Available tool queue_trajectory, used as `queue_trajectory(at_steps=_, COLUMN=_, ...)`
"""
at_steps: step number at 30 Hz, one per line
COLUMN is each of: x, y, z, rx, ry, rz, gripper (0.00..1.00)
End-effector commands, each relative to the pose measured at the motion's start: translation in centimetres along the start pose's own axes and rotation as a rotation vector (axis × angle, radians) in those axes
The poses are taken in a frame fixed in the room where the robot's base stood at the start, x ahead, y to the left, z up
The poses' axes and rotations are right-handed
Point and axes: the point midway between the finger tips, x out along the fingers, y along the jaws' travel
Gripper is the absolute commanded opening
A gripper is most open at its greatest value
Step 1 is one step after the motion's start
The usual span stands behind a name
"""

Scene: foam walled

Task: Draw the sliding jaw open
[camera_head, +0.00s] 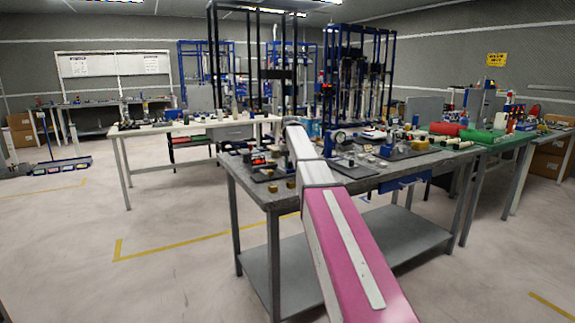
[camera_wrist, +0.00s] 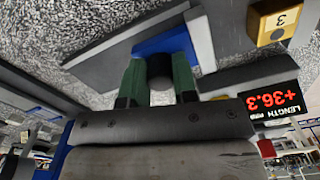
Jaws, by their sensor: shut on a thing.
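In the wrist view, my gripper (camera_wrist: 159,72) has two green fingers, one on each side of a dark round knob (camera_wrist: 159,65), and is shut on it. The knob stands against a blue block (camera_wrist: 168,42), which I take to be the sliding jaw. Grey bars (camera_wrist: 201,40) lie beside the blue block. A display (camera_wrist: 270,103) marked LENGTH reads about +36.3 in red, upside down in the picture. In the head view my pink and white arm reaches over the grey workbench (camera_head: 350,183), and the gripper and jaw cannot be made out.
In the head view, the workbench carries several small fixtures and a round dial gauge (camera_head: 340,137).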

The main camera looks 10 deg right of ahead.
Motion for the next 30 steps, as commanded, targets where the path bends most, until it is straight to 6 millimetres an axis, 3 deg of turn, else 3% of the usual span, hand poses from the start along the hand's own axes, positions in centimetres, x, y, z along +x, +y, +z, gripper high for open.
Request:
queue_trajectory(at_steps=1, x=0.0, y=0.0, z=0.0, rx=0.0, ry=-0.001, rz=0.0, gripper=0.0)
queue_trajectory(at_steps=2, x=0.0, y=0.0, z=0.0, rx=0.0, ry=-0.001, rz=0.0, gripper=0.33)
queue_trajectory(at_steps=3, x=0.0, y=0.0, z=0.0, rx=0.0, ry=-0.001, rz=0.0, gripper=0.37)
queue_trajectory(at_steps=14, x=-0.6, y=0.0, z=0.0, rx=0.0, ry=0.0, rz=0.0, gripper=0.37)
queue_trajectory(at_steps=30, x=-9.4, y=0.0, z=-0.1, rx=0.0, ry=0.001, rz=0.0, gripper=0.37)
